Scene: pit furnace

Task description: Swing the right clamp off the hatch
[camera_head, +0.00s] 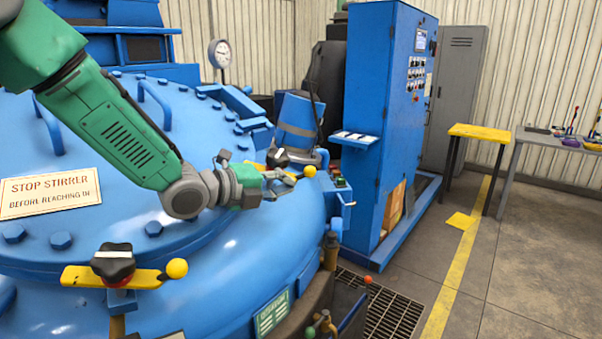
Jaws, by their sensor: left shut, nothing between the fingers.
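The blue domed vessel top (215,75) carries two yellow clamps. The right clamp is the farther one, a yellow bar ending in a yellow ball (310,171), with a black knob (277,157). Part of its bar is hidden behind my gripper. My left gripper (288,182) comes in from the left, shut and empty, close beside the bar; I cannot tell whether it touches. The nearer clamp (142,279) lies across the rim at the lower left, with a black knob and a yellow ball. My right gripper is not in view.
A sign (50,192) reads "STOP STIRRER BEFORE REACHING IN". A pressure gauge (220,53) stands behind. A tall blue cabinet (376,110) stands right of the vessel. A yellow table (478,132) and grey bench (560,142) stand farther right. The floor at lower right is clear.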

